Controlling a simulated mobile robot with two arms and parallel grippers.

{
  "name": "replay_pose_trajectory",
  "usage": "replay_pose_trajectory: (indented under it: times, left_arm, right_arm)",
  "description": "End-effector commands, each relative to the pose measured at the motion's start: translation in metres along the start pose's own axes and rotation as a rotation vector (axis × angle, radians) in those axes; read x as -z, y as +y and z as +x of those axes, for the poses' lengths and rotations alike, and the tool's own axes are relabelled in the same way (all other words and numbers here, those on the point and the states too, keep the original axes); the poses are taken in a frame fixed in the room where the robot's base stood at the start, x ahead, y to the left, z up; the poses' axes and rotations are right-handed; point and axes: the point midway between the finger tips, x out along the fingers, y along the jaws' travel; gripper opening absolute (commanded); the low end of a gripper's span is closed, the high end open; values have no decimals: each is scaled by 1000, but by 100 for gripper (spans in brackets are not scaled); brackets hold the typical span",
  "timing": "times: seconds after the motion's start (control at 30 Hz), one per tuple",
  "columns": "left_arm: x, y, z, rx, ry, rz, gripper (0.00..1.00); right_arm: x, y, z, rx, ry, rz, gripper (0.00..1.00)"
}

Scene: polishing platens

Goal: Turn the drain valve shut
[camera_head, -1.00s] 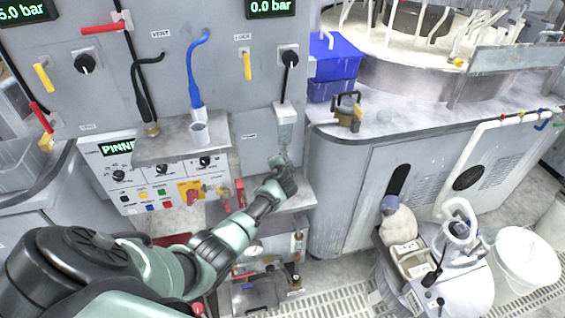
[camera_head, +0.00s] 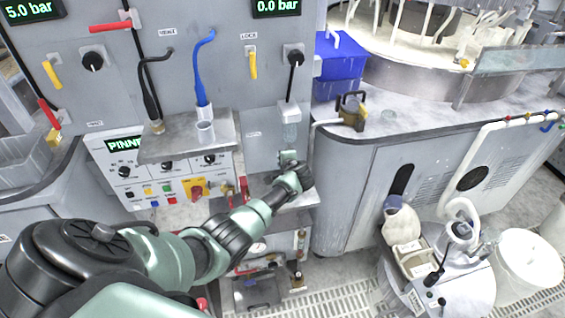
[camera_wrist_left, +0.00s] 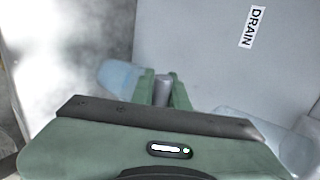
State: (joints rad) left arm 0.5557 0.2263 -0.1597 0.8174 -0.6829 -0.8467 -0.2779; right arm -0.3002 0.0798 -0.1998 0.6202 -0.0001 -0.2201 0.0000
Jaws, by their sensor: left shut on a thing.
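My left gripper (camera_head: 289,157) is at the grey panel, just below the clear bowl (camera_head: 290,132) that hangs under a white fitting. In the left wrist view, its two green fingers (camera_wrist_left: 162,90) are shut on a small grey round piece, the drain valve (camera_wrist_left: 162,86). The rest of the valve is hidden by the fingers and gripper body. A white DRAIN label (camera_wrist_left: 250,27) is on the panel at the upper right of that view. Pale translucent parts show on both sides of the fingers. My right gripper is not in view.
A grey cabinet (camera_head: 350,200) stands close on the right.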

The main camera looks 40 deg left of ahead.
Motion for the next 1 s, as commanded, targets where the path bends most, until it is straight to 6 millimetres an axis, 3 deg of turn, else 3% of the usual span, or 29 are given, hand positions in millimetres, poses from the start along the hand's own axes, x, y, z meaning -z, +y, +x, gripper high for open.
replay_pose_trajectory:
  times: [0.13,0.17,0.2,0.23,0.67,1.0]
  left_arm:
    - [0,0,0,-1,-1,2,0]
    - [0,0,0,-1,-1,2,21]
    - [0,0,0,-1,-1,2,32]
    - [0,0,0,-1,-1,1,37]
    - [1,-1,-6,1,2,0,37]
    - [0,1,-51,-1,2,0,37]
  right_arm:
    - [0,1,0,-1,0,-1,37]
    - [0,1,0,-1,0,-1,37]
    - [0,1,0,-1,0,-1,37]
    - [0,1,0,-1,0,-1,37]
    - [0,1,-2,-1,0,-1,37]
    - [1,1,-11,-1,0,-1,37]
